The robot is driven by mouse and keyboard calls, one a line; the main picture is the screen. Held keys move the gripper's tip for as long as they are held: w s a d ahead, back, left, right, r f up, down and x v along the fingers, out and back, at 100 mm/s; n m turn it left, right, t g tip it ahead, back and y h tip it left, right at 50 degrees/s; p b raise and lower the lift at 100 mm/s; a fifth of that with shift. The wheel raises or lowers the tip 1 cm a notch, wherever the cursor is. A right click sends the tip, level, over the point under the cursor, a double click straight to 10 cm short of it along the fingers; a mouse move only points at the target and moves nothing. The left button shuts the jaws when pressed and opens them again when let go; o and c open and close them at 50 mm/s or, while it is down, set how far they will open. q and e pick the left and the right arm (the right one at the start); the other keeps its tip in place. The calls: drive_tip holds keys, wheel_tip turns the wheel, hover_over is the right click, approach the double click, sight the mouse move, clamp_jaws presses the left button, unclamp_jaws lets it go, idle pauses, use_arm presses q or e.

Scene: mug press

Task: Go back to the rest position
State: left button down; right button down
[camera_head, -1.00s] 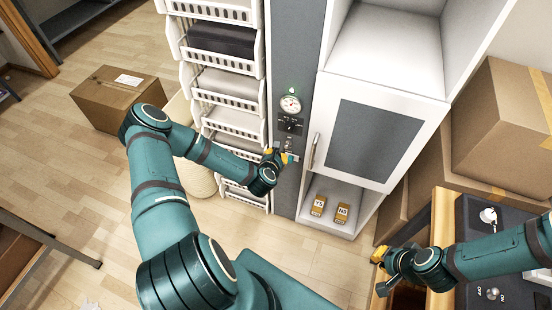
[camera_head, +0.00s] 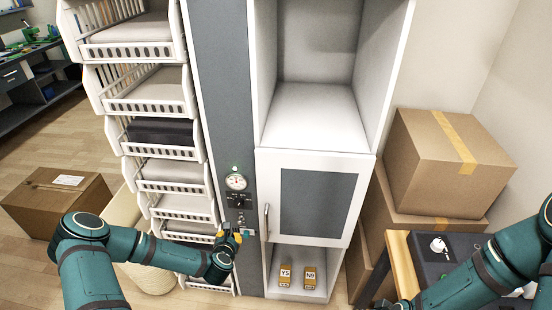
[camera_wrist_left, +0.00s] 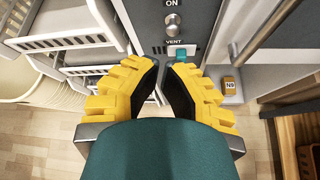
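My left gripper (camera_head: 232,236) is in front of the grey panel (camera_head: 222,120), beside the teal vent switch (camera_head: 247,232). In the left wrist view its yellow fingers (camera_wrist_left: 165,75) stand apart with their dark pads facing each other and nothing between them. The teal switch (camera_wrist_left: 182,54), under the word VENT, lies just beyond the fingertips and looks apart from them. My right arm comes in at the lower right; its gripper (camera_head: 385,304) is mostly cut off by the bottom edge, so its fingers cannot be judged.
A white cabinet (camera_head: 365,160) with a closed grey-windowed door stands right of the panel. Below it are boxes Y5 (camera_head: 284,276) and N9 (camera_head: 310,277). White basket racks (camera_head: 150,95) stand left. Cardboard boxes (camera_head: 450,160) and a wooden-edged table (camera_head: 405,265) are at right.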

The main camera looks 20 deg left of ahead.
use_arm(q)
drive_tip(key=s+d+m+g+h+b, duration=0.1)
drive_tip(key=s+d+m+h, duration=0.15)
drive_tip(key=d+m, duration=0.55)
drive_tip(key=s+d+m+g+h+b, duration=0.1)
drive_tip(key=d+m+g+h, duration=0.1)
drive_tip(key=d+m+h, duration=0.4)
drive_tip(key=s+d+m+g, duration=0.3)
drive_tip(key=s+m, duration=0.4)
drive_tip(key=m, duration=0.3)
drive_tip(key=s+d+m+g+b, duration=0.1)
drive_tip(key=s+d+m+g, duration=0.2)
drive_tip(key=s+d+m, duration=0.3)
drive_tip(key=s+r+m+y, duration=0.1)
drive_tip(key=m, duration=0.3)
drive_tip(key=shift+s+d, duration=0.25)
